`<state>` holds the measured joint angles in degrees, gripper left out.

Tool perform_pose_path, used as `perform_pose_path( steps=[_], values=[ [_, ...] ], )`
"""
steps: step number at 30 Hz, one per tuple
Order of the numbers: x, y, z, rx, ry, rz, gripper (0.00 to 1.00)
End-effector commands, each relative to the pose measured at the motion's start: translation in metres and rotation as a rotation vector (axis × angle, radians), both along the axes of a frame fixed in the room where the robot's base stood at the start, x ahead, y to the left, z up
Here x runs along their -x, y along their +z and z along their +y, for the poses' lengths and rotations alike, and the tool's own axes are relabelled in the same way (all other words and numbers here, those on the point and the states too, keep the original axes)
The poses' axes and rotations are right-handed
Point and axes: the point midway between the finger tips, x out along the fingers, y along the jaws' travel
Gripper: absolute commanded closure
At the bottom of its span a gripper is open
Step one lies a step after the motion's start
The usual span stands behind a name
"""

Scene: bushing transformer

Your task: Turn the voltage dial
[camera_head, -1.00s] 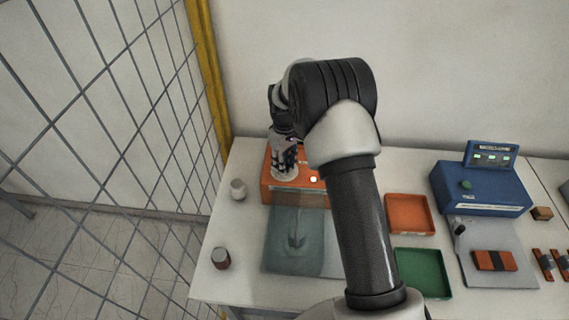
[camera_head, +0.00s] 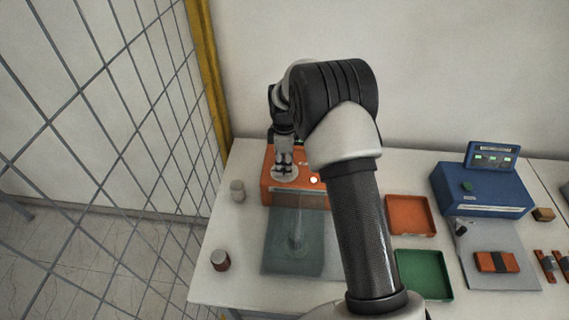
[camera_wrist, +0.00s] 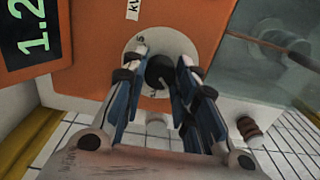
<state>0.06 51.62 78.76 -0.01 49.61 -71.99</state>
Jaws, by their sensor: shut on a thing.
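The voltage dial is a black knob (camera_wrist: 160,70) on a pale round plate (camera_wrist: 181,45), set in the face of the orange unit (camera_wrist: 90,75). In the wrist view my gripper (camera_wrist: 161,82) has its two fingers on either side of the knob, shut on it. In the head view my gripper (camera_head: 283,168) reaches down onto the round plate (camera_head: 284,176) on the orange unit (camera_head: 309,192) at the left of the table. A display (camera_wrist: 32,35) on the unit shows green digits, partly cut off, reading "1.2". A "kV" label is partly seen beside the plate.
A clear cover (camera_head: 294,240) lies in front of the orange unit. A pale cylinder (camera_head: 237,190) and a dark red one (camera_head: 220,260) stand at the left. Orange (camera_head: 410,215) and green (camera_head: 424,273) trays and a blue unit (camera_head: 482,192) are to the right. A mesh fence (camera_head: 110,110) borders the left.

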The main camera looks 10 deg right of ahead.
Motion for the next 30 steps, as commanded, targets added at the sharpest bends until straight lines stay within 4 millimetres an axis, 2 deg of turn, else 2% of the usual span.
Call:
perform_pose_path(
  steps=[15,16,24,30],
  values=[
    [0.0,0.0001,0.0,0.0,0.018,0.0,0.97],
    [0.0,0.0,0.0,0.0,0.018,0.0,0.71],
    [0.0,0.0,0.0,0.0,0.017,0.0,0.53],
    [0.0,0.0,0.0,0.0,0.017,0.0,0.52]
  ],
)
